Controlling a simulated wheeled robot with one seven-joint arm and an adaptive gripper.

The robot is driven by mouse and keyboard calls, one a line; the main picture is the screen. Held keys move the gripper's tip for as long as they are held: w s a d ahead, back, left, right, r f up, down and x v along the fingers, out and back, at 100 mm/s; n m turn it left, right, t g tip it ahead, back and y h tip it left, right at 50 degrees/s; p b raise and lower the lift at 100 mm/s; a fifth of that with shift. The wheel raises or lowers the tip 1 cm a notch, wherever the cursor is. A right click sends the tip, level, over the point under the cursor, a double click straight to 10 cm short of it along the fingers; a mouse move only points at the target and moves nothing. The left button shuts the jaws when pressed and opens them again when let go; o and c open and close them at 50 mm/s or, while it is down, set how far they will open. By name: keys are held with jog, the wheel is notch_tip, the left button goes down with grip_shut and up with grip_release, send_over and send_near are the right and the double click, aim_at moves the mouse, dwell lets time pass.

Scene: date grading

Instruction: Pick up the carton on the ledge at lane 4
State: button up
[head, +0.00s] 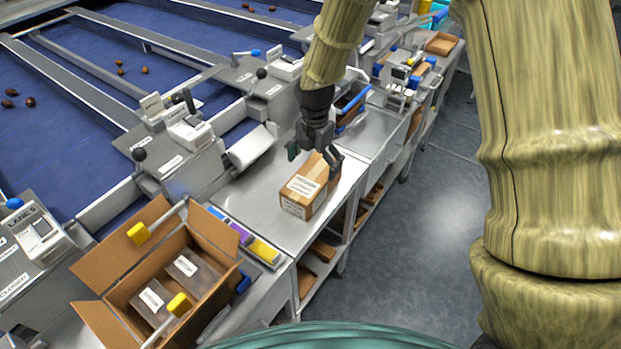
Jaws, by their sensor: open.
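The carton (304,188) is a small closed brown box with white labels on its top and side. It sits on the steel ledge (256,205) in the middle of the head view. My gripper (315,152) is dark with greenish fingertips and points down at the carton's far end. Its fingers are open, one on the left and one on the right of the carton's top. Whether the fingers touch the carton cannot be told. The gripper hides part of the carton's far edge.
A large open carton (203,243) with clear packs and yellow-ended handles stands at lower left. A tray of coloured pads (248,242) lies between the cartons. Lane machines (180,150) line the ledge's left side. The grey floor (405,240) to the right is clear.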

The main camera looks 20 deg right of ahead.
aim_at(312, 175)
jog(key=f, duration=0.1)
jog(key=a+f+p, duration=0.1)
jog(key=f, duration=0.1)
jog(key=shift+w+f, duration=0.1)
jog(key=shift+f, duration=0.3)
jog(key=shift+d, duration=0.15)
jog(key=shift+d+f+p, duration=0.1)
jog(key=shift+f+p, duration=0.9)
jog(key=shift+f, duration=0.4)
jog(key=shift+f+p, duration=0.35)
jog(key=shift+f, duration=0.9)
jog(key=c, duration=1.4)
jog(key=shift+r, duration=0.1)
jog(key=shift+c, duration=0.2)
